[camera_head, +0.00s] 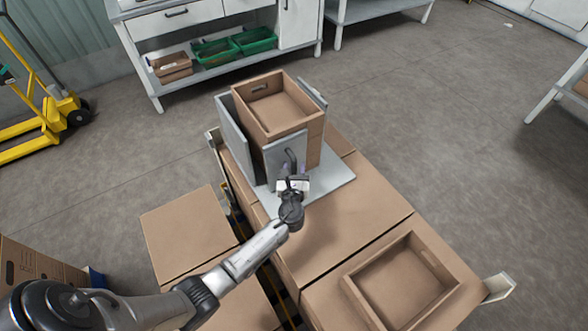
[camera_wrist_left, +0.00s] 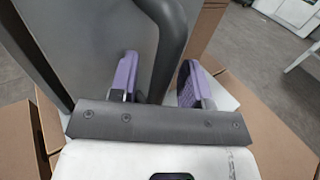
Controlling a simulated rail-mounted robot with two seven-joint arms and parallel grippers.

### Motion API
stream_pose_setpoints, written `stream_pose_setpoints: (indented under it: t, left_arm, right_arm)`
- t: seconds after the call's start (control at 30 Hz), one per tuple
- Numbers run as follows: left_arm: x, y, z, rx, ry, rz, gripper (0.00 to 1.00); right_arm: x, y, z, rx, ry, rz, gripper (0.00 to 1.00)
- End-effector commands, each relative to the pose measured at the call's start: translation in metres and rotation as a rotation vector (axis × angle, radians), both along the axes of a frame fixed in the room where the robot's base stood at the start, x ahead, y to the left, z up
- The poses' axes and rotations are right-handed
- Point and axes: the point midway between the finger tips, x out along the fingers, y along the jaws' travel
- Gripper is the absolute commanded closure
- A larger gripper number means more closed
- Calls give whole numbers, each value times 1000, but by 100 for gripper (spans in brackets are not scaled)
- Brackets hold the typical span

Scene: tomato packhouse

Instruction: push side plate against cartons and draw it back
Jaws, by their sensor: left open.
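Open-topped brown cartons (camera_head: 274,108) stand stacked on a pale base plate (camera_head: 333,183). Grey side plates stand around them: one at the left (camera_head: 238,134), one at the far right (camera_head: 312,92), and one at the front (camera_head: 279,153). The front side plate has a dark curved handle (camera_head: 291,160). My left gripper (camera_head: 292,178) is at this handle. In the left wrist view the handle (camera_wrist_left: 172,45) runs down between the open purple fingers (camera_wrist_left: 158,82), with the grey plate (camera_wrist_left: 80,40) behind at the left. Contact of fingers and handle is unclear. My right gripper is out of view.
The base plate rests on large closed cartons (camera_head: 352,214). An open empty carton (camera_head: 402,281) lies at the lower right. A workbench with green crates (camera_head: 253,40) stands behind, and a yellow pallet truck (camera_head: 50,115) at the left. The floor at right is largely free.

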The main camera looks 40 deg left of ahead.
Motion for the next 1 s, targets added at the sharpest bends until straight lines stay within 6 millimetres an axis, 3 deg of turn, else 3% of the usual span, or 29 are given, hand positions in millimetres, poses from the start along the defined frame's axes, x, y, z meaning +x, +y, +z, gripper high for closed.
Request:
stream_pose_setpoints:
  t: [0.23,0.67,1.0]
  left_arm:
    - [0,0,0,0,0,0,58]
    - [0,0,0,0,0,0,99]
    - [-1,-3,0,-1,-1,0,100]
  right_arm:
    - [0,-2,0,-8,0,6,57]
    - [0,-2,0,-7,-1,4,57]
    - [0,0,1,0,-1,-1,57]
